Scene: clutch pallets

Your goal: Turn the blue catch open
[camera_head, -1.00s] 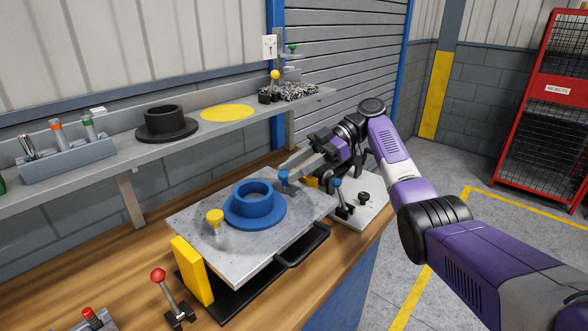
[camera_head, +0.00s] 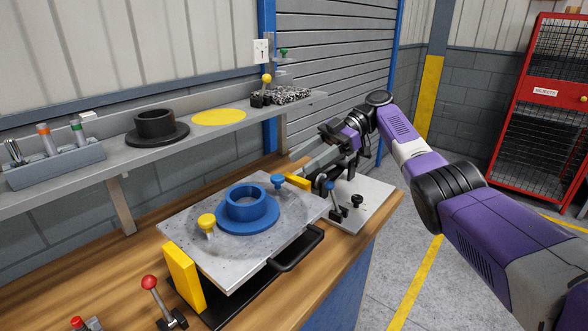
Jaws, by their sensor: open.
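The blue catch (camera_head: 278,181) is a small blue knob at the far right part of the grey pallet plate (camera_head: 190,250). How it is turned is too small to tell. A blue flanged ring (camera_head: 246,207) sits in the middle of the plate. A yellow catch (camera_head: 207,224) stands at the ring's near left side. My gripper (camera_head: 299,162) is open, its grey fingers just behind and to the right of the blue catch, apparently apart from it. The fingers partly overlap each other in this view.
A blue-knobbed lever (camera_head: 330,187) stands right of the plate, and a red-knobbed lever (camera_head: 149,283) at front left. Yellow blocks (camera_head: 183,276) flank the plate. A black handle (camera_head: 296,250) juts from its front. A shelf (camera_head: 90,189) runs behind.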

